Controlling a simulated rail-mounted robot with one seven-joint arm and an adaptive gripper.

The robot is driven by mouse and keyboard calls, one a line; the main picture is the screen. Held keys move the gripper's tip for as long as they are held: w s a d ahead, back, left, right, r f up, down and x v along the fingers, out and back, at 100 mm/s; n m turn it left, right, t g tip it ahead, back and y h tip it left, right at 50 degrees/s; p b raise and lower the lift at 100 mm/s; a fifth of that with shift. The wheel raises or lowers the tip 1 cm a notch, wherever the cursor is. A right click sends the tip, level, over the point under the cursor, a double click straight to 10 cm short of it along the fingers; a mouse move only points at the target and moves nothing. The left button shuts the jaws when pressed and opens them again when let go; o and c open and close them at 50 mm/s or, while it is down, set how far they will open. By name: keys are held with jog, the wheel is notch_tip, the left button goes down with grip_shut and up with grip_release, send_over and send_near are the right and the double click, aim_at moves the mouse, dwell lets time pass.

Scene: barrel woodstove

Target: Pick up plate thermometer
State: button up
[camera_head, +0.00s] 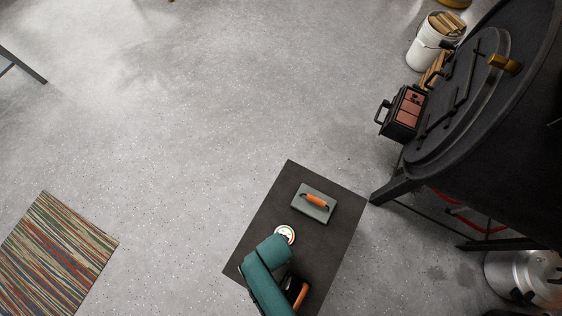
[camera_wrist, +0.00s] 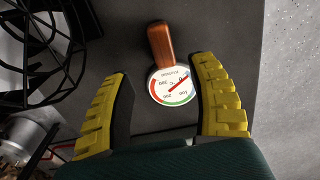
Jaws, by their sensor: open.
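The plate thermometer (camera_head: 285,234) is a round white dial with a red, green and blue scale, lying on the dark table (camera_head: 336,240). In the wrist view the dial (camera_wrist: 173,92) shows face up, between my two finger images and nearer the right one. A brown wooden handle-like piece (camera_wrist: 162,43) adjoins its upper edge; I cannot tell whether it is part of it. My gripper (camera_wrist: 162,70) is open, with yellow pads on both fingers, and holds nothing. I cannot tell how far above the dial it is. In the head view my arm hides the gripper.
A black and orange object (camera_head: 296,290) is beside my arm. A black cage-like object (camera_wrist: 35,45) is left in the wrist view.

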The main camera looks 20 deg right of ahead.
jog(key=f+b, duration=0.1)
jog(key=f, duration=0.1)
jog(key=f+b, duration=0.1)
jog(key=f, duration=0.1)
jog(key=f+b, duration=0.1)
jog(key=f, duration=0.1)
jog(key=shift+w+a+f, duration=0.15)
jog(key=shift+a+f, duration=0.05)
jog(key=shift+a, duration=0.05)
jog(key=shift+r, duration=0.1)
grip_shut()
